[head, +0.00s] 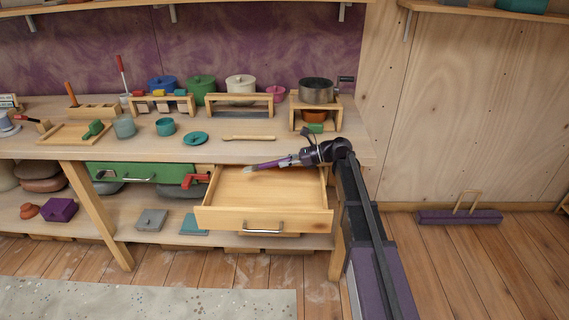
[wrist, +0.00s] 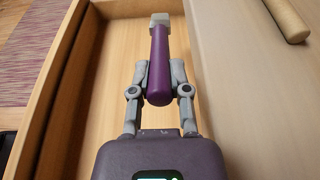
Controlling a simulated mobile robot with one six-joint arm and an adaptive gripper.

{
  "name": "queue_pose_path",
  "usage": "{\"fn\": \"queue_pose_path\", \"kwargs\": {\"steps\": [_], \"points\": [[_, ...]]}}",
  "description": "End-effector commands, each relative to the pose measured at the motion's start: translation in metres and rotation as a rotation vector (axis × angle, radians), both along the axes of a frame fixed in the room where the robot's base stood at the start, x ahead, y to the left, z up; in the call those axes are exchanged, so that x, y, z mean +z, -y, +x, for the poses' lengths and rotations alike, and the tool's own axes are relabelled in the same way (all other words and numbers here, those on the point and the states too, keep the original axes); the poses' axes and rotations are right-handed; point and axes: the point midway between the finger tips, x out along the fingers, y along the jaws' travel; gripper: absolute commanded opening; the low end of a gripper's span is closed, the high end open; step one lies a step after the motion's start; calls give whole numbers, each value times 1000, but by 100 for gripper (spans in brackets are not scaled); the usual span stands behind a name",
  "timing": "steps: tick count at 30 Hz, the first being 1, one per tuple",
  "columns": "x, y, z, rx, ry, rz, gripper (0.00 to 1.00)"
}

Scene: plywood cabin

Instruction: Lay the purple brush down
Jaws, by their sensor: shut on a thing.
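The purple brush (wrist: 159,62) has a purple handle and a pale head. In the wrist view my gripper (wrist: 158,70) is shut on its handle, with the head pointing away from me. In the head view the brush (head: 268,164) reaches left from my gripper (head: 292,160), over the back part of the open wooden drawer (head: 262,218). The drawer looks empty and also shows in the wrist view (wrist: 95,75) under the brush. I cannot tell whether the brush touches the drawer floor.
The workbench top (head: 225,151) lies just behind the drawer and holds a wooden rolling pin (head: 249,138), a teal lid (head: 196,138) and a wooden stand with a pot (head: 316,91). A green drawer front (head: 140,173) and a red clamp-like thing (head: 196,181) are at the left.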

Motion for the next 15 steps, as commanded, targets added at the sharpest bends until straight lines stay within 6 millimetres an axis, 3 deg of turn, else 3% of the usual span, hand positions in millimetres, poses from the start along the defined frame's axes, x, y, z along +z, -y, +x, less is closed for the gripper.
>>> {"fn": "queue_pose_path", "kwargs": {"steps": [15], "points": [[-11, -1, 0, 1, 1, -1, 0]]}}
